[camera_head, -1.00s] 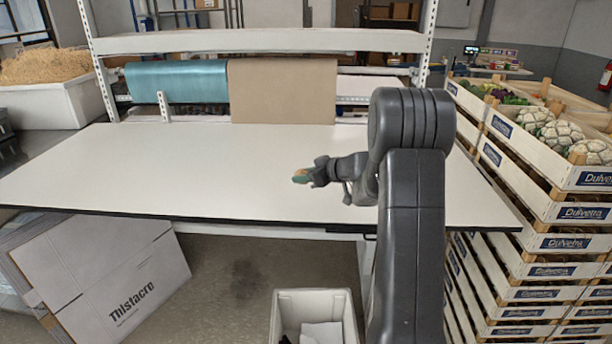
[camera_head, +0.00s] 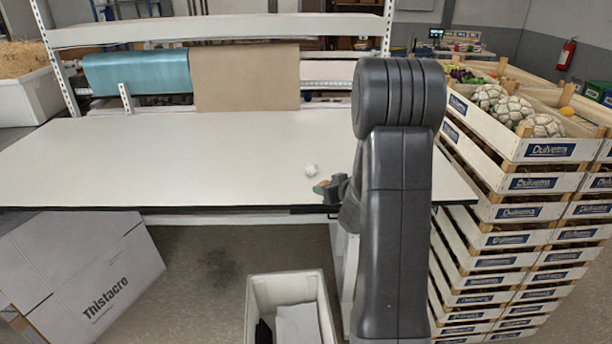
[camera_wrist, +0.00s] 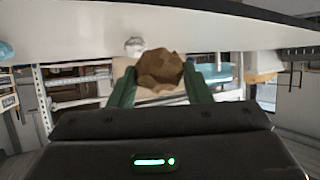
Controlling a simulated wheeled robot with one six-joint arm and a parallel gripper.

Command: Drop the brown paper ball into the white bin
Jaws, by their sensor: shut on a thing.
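My gripper (camera_head: 322,187) is near the front edge of the white table, to the right of its middle. In the wrist view its two green fingers are shut on the brown paper ball (camera_wrist: 160,70), which is crumpled and sits between the fingertips. In the head view the ball is small and mostly hidden by the fingers. The white bin (camera_head: 258,285) stands on the floor in front of the table, below and to the left of my gripper. It holds a white sheet-like piece and something dark.
A crumpled white ball (camera_head: 311,170) lies on the table (camera_head: 200,150) just behind my gripper; it also shows in the wrist view (camera_wrist: 134,46). Stacked wooden crates (camera_head: 520,225) stand close on the right. A cardboard box (camera_head: 85,270) leans at the lower left.

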